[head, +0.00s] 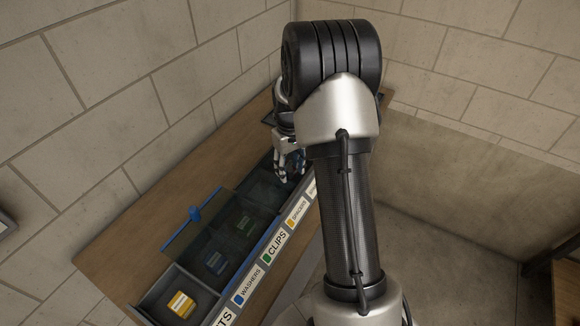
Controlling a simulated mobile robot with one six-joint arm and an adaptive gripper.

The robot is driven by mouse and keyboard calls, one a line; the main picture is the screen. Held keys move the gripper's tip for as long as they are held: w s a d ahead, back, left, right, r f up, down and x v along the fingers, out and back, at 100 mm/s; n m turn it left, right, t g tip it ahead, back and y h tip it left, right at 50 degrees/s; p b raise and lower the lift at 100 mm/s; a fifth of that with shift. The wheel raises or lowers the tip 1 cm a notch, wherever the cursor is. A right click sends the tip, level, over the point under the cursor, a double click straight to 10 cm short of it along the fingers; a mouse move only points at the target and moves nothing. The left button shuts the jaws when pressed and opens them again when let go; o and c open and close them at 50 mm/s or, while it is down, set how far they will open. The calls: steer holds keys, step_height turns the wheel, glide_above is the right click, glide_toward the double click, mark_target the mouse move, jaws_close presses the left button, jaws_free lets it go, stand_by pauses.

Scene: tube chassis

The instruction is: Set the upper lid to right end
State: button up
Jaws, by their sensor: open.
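A long dark tray (150,307) with compartments lies on the wooden bench, running from lower left to upper right. A dark see-through lid (238,205) covers part of it, over the compartments behind the WASHERS and CLIPS labels. A blue bar with a knob (194,213) runs along the lid's back-left side. I cannot tell where one lid ends and another begins. My gripper (290,174) is open over the tray's far part, beyond the blue bar. Whether it touches anything is unclear. My arm hides the tray's far right end.
The nearest compartment is uncovered and holds a yellow box (181,304). Labels line the tray's front. Block walls (120,90) stand behind the bench (130,235), which has free room left of the tray.

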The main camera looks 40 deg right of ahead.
step_height(320, 180, up, 12)
stand_by(0.6)
